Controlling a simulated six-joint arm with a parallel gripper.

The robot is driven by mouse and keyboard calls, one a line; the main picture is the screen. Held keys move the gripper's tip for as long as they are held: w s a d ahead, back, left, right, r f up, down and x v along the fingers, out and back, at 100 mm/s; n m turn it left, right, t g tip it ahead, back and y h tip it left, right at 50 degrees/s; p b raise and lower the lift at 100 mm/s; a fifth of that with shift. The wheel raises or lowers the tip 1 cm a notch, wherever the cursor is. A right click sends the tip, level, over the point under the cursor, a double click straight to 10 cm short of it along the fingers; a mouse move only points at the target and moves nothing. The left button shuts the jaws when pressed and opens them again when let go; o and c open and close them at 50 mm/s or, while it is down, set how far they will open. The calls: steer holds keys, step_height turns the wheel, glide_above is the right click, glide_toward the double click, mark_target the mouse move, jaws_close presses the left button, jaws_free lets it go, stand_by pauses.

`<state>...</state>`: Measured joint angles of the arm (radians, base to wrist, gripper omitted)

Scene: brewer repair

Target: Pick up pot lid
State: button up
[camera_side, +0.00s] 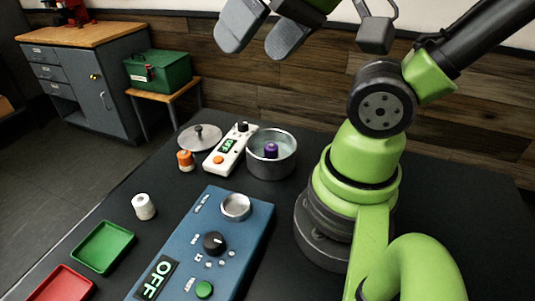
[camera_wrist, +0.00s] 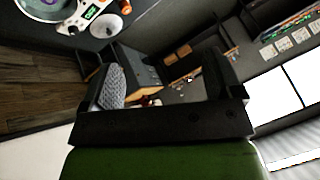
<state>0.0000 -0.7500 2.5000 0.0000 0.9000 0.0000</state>
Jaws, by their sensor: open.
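The pot lid (camera_side: 200,136) is a round grey metal disc with a dark knob. It lies on the dark table in the side view, left of the white device. In the wrist view a grey disc that looks like the lid (camera_wrist: 106,26) shows near the top left. The pot (camera_side: 271,153) stands open to the right of the white device with a purple piece inside. My gripper (camera_side: 262,33) is high above the table at the top of the side view, far from the lid. Its two fingers are apart and empty; the wrist view also shows them spread (camera_wrist: 163,90).
A white device (camera_side: 230,150) stands between lid and pot, and an orange-and-white piece (camera_side: 185,161) is close to the lid. A blue OFF box (camera_side: 210,245), a white cylinder (camera_side: 144,207), a green tray (camera_side: 102,247) and a red tray (camera_side: 62,284) are nearer.

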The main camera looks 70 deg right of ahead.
stand_by(0.4)
steer(key=c, duration=0.6)
steer(key=shift+c, duration=0.2)
steer(key=g+h, duration=0.3)
steer(key=g, duration=0.3)
glide_above(198, 127)
steer(key=s, duration=0.1)
step_height(198, 127, down, 24)
steer(key=shift+s+d+f, duration=0.15)
steer(key=shift+f, duration=0.1)
steer(key=shift+m, duration=0.3)
steer(key=shift+w+f, duration=0.2)
steer(key=shift+f, duration=0.7)
steer(key=shift+w+f, duration=0.25)
steer(key=shift+f, duration=0.7)
steer(key=shift+w+f, duration=0.2)
steer(key=shift+f, duration=0.7)
